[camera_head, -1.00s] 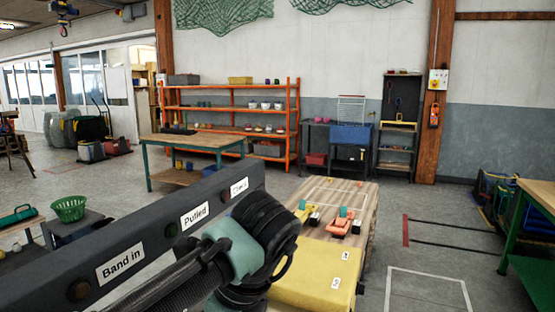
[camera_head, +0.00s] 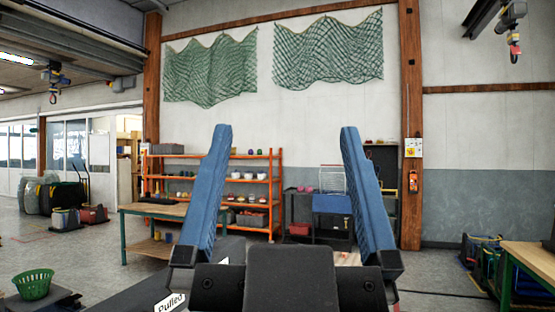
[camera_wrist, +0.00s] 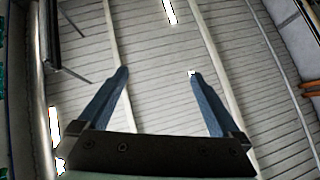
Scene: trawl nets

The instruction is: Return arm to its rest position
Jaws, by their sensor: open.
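My gripper (camera_head: 285,135) stands upright in the middle of the head view, with two blue fingers spread wide apart. It is open, and nothing is between the fingers. In the wrist view my gripper (camera_wrist: 158,74) is also open and empty, facing a pale slatted surface with bright light strips that looks like the ceiling. The gripper's dark body hides the lower middle of the head view. A dark board with a "Pulled" label (camera_head: 171,303) shows partly behind it at the bottom.
Orange shelves (camera_head: 272,188) and a green-legged table (camera_head: 125,226) stand behind to the left. A green basket (camera_head: 34,284) is at the lower left. A green-framed bench (camera_head: 508,272) is at the right. Nets (camera_head: 328,50) hang on the wall. The air around the gripper looks clear.

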